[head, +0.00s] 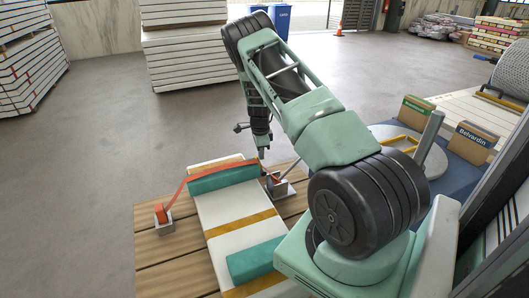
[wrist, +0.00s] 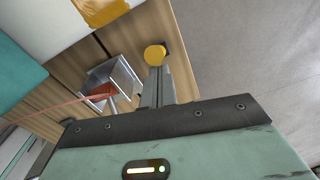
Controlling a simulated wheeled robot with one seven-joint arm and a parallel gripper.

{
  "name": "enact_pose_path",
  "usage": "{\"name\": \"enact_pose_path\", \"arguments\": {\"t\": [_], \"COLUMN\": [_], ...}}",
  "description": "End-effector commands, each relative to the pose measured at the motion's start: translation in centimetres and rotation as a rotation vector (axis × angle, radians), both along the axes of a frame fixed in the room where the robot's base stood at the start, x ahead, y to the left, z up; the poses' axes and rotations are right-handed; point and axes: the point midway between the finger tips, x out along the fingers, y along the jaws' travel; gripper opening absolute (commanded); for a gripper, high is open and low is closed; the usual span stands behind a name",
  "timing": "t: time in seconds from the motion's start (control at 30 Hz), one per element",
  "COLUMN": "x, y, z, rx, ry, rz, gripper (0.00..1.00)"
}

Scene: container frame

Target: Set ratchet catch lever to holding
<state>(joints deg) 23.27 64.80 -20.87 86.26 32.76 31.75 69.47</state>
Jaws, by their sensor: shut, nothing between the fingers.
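The ratchet (head: 279,186) is a grey metal bracket on the wooden deck at the right end of an orange strap (head: 215,172). In the wrist view its grey frame (wrist: 122,76) shows left of my fingers, with orange webbing inside. A round yellow knob (wrist: 155,55) shows at my fingertips; I take it for the end of the catch lever, but its arm is hidden. My gripper (head: 263,155) points down above the ratchet. In the wrist view its fingers (wrist: 159,72) are together and empty, close to the knob; I cannot tell whether they touch. The lever's position is unclear.
The strap crosses a white load with teal pads (head: 222,176) to a left bracket (head: 164,225). The wooden deck (head: 160,260) lies around it. Cardboard boxes (head: 474,143) stand at right. Open grey floor (head: 120,120) lies beyond the deck.

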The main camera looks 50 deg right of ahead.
Motion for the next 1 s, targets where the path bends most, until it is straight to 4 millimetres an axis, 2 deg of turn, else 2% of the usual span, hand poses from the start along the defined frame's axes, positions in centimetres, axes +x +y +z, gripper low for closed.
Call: {"name": "enact_pose_path", "arguments": {"t": [0.7,0.87,1.0], "x": [0.5,-0.2,-1.5], "y": [0.7,-0.1,-1.4], "z": [0.0,0.7,1.7], "rx": [0.008,0.005,0.002], "ry": [-0.004,-0.004,-0.002], "rz": [0.003,0.002,0.005], "gripper": [0.0,0.0,0.0]}}
